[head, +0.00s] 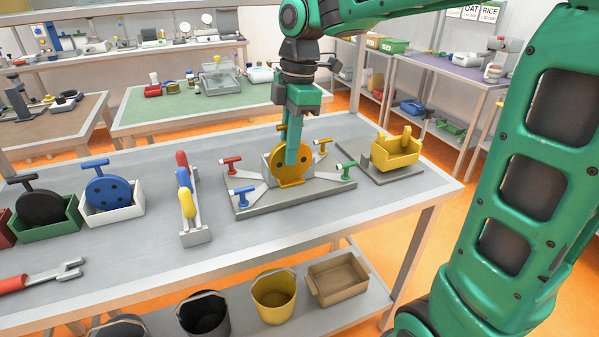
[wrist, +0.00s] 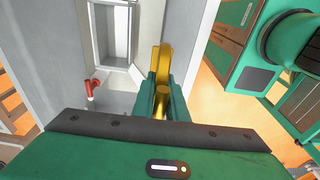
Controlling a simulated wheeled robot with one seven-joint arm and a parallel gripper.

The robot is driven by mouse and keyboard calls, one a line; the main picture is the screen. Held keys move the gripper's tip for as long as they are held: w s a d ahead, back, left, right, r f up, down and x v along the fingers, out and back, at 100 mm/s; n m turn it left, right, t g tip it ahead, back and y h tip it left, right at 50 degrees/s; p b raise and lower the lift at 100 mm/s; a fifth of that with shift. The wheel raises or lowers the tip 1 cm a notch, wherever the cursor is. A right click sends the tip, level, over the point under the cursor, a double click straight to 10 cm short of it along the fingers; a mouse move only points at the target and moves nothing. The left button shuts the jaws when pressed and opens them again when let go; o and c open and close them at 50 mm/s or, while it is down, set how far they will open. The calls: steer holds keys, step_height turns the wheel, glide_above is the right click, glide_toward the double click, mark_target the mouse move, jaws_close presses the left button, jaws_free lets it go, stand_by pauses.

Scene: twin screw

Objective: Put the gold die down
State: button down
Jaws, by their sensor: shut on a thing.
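The gold die (head: 275,163) is an upright round disc with dark holes and a short handle on top. It stands over the middle of a grey fixture plate (head: 248,208) on the bench. My gripper (head: 292,155) points down at it, its green fingers covering part of the disc. In the wrist view the gold die (wrist: 165,55) shows between and beyond the fingers of my gripper (wrist: 160,88), which is shut on it. The fingers hide where the die is gripped. I cannot tell whether its lower edge rests on the plate.
Red, yellow and green T-handles (head: 345,167) surround the die. A yellow bin (head: 394,158) holding a gold piece stands to the right. A rack with red, yellow and blue pieces (head: 195,238) stands left, then a blue die (head: 106,193) in a white bin.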

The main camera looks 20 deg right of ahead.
mark_target(302, 180)
steer(key=d+f, duration=0.1)
steer(key=s+d+f, duration=0.1)
steer(key=shift+s+d, duration=0.15)
steer(key=shift+d, duration=0.25)
steer(key=shift+f, duration=1.9)
steer(key=c, duration=1.8)
jaws_free()
steer(key=shift+o, duration=0.2)
